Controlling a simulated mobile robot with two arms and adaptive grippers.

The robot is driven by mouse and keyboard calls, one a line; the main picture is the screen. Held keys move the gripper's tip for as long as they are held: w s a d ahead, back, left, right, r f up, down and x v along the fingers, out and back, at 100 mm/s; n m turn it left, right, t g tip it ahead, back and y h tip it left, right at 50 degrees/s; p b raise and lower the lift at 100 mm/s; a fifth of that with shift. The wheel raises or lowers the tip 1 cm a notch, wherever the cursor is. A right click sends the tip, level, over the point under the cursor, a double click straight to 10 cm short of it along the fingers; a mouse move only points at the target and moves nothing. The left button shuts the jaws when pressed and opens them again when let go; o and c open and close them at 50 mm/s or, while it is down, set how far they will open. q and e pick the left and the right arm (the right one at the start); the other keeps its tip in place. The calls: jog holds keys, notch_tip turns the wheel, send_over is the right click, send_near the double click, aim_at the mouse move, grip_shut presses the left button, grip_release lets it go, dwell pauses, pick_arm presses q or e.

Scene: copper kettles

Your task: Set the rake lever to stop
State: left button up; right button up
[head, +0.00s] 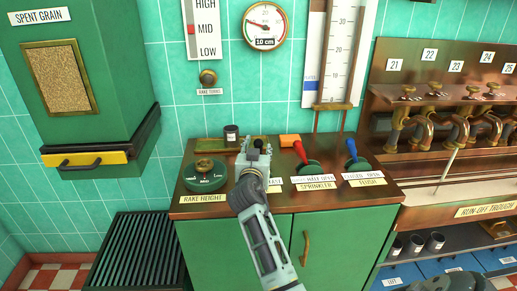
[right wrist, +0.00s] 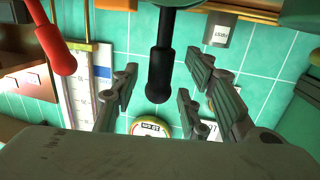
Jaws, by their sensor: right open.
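The rake lever has a black grip. In the head view its knob (head: 257,144) shows between my right gripper's fingers, above the counter top. In the right wrist view the black lever (right wrist: 160,65) hangs down from the top between the spread fingers, with visible gaps on both sides. My right gripper (head: 254,152) is open around the lever; its fingers also show in the right wrist view (right wrist: 160,88). My arm covers most of the lever's label plate; only a label ending (head: 275,185), apparently "FAST", shows. The stop mark is hidden.
The red sprinkler lever (head: 301,153) and blue flush lever (head: 351,150) stand close by on the right. The rake height dial (head: 205,174) is on the left, with a dark canister (head: 231,135) behind. A gauge (head: 265,25) hangs on the tiled wall.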

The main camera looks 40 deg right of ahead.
jog(key=v, duration=0.6)
jog(key=shift+f, duration=0.15)
dwell(0.3)
